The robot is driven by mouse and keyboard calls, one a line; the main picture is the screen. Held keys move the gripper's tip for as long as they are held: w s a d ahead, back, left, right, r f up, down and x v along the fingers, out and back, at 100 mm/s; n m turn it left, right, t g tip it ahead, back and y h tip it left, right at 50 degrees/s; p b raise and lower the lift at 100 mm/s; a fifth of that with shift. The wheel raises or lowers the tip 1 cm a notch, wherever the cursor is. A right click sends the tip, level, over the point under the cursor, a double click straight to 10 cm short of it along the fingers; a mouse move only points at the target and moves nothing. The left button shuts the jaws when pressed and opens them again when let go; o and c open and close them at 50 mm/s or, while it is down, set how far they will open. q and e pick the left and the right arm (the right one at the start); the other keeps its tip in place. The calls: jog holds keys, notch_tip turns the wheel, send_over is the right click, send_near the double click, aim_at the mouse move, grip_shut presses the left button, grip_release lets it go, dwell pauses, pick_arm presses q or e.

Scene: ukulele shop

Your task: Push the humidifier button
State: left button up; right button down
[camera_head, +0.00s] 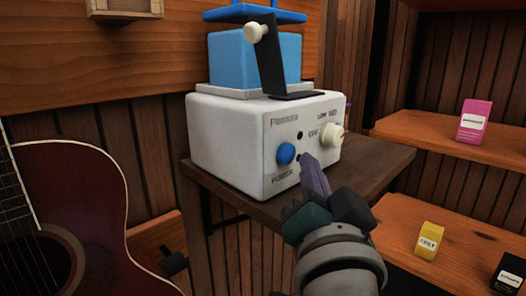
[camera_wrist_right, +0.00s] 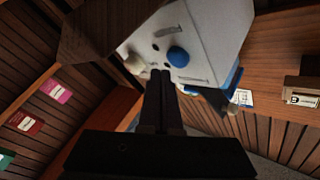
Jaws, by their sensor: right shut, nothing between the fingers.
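The humidifier (camera_head: 228,141) is a white box with a blue tank on top, standing on a dark wooden shelf. Its round blue power button (camera_head: 286,153) is on the front face, with a cream knob (camera_head: 331,134) to its right. My right gripper (camera_head: 308,160) is shut and empty, its fingertips close to the front face, between the button and the knob. In the right wrist view the blue button (camera_wrist_right: 178,56) lies just beyond and to the right of the shut fingertips (camera_wrist_right: 161,75). I cannot tell whether the fingertips touch the face. My left gripper is not in view.
A dark shelf (camera_head: 375,160) holds the humidifier. A red-brown guitar (camera_head: 95,200) stands at the left. Wooden shelves at the right hold a pink box (camera_head: 474,121), a yellow box (camera_head: 430,240) and a black box (camera_head: 508,274).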

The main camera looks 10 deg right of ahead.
jog(key=s+d+p, duration=0.1)
jog(key=s+d, duration=0.1)
jog(key=s+d+p, duration=0.1)
jog(key=s, duration=0.1)
jog(key=shift+s+d, duration=0.35)
